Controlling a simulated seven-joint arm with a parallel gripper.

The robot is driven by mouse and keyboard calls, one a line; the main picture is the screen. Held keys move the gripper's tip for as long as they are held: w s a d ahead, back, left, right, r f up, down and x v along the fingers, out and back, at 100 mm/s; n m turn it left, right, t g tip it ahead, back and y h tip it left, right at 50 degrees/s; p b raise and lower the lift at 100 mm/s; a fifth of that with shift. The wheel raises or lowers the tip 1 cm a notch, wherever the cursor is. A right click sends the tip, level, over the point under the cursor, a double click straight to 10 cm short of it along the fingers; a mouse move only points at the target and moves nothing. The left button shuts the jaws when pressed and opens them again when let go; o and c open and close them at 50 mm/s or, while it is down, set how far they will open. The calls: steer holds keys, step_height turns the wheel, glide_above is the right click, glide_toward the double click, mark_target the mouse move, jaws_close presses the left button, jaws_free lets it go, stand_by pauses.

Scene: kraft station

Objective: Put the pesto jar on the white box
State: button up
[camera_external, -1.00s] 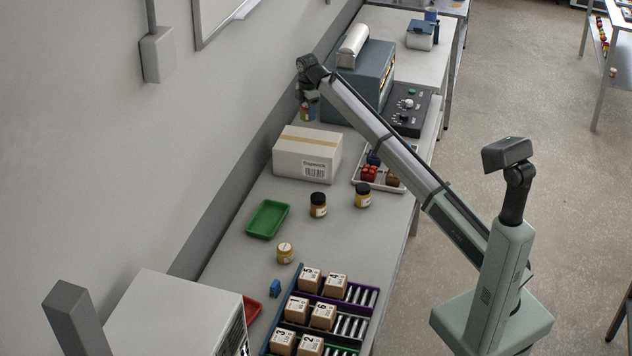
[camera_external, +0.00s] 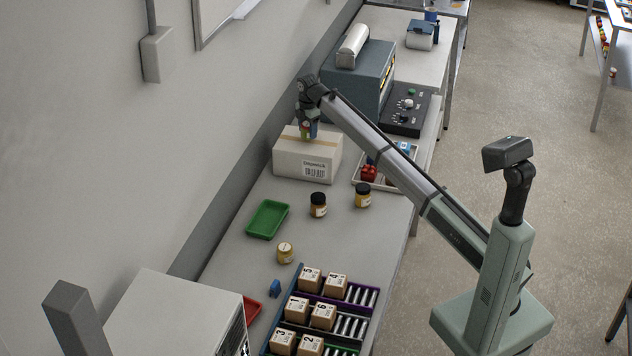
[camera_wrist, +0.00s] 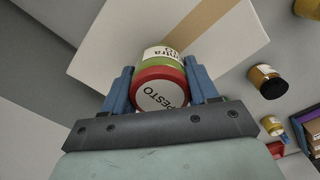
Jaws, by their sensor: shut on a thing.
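The pesto jar (camera_wrist: 161,92) has a red lid lettered PESTO and a green and white label. My gripper (camera_wrist: 160,88) is shut on it, with a blue finger on each side. In the external view the jar (camera_external: 309,131) hangs under my gripper (camera_external: 307,122), over the top of the white box (camera_external: 302,158). The white box is a closed carton with a tan tape strip; in the wrist view its top (camera_wrist: 185,30) lies beyond the jar. I cannot tell whether the jar touches the box.
Two dark-lidded jars (camera_external: 318,205) (camera_external: 362,195) and a yellow-lidded jar (camera_external: 285,252) stand nearer on the bench. A green tray (camera_external: 267,219) is in front of the box. A white tray with small items (camera_external: 396,184) and a grey machine (camera_external: 357,82) stand close by.

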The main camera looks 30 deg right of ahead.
steer(key=shift+f, duration=0.85)
steer(key=shift+f, duration=0.1)
steer(key=o, duration=1.2)
step_height(320, 180, up, 12)
steer(key=shift+r, duration=0.1)
